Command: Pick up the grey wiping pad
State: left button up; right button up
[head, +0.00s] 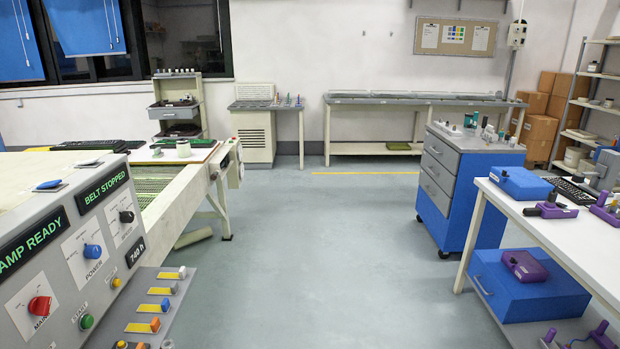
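I cannot make out the grey wiping pad for certain in the head view. Small items, too small to tell apart, stand on the grey top of a blue drawer cabinet (468,205) at the right of centre. More small items lie on the white table (545,232) at the right. Neither of my grippers is in view.
A control panel (75,262) reading "BELT STOPPED" fills the left front, beside a conveyor (162,205). A long bench (400,99) stands along the back wall. Cardboard boxes (557,113) and a shelf rack stand at the far right. The grey floor (318,250) between is clear.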

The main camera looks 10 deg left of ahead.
aim_at(158, 153)
jog(key=i+u, duration=0.15)
jog(key=i, duration=0.5)
jog(key=i+u, duration=0.2)
jog(key=i, duration=0.45)
jog(key=i+l+u, duration=0.15)
jog(key=i, duration=0.5)
jog(key=i+l+u, duration=0.1)
jog(key=i+u, duration=0.35)
jog(key=i+l+u, duration=0.7)
jog(key=i+u, duration=0.15)
jog(key=i, duration=0.05)
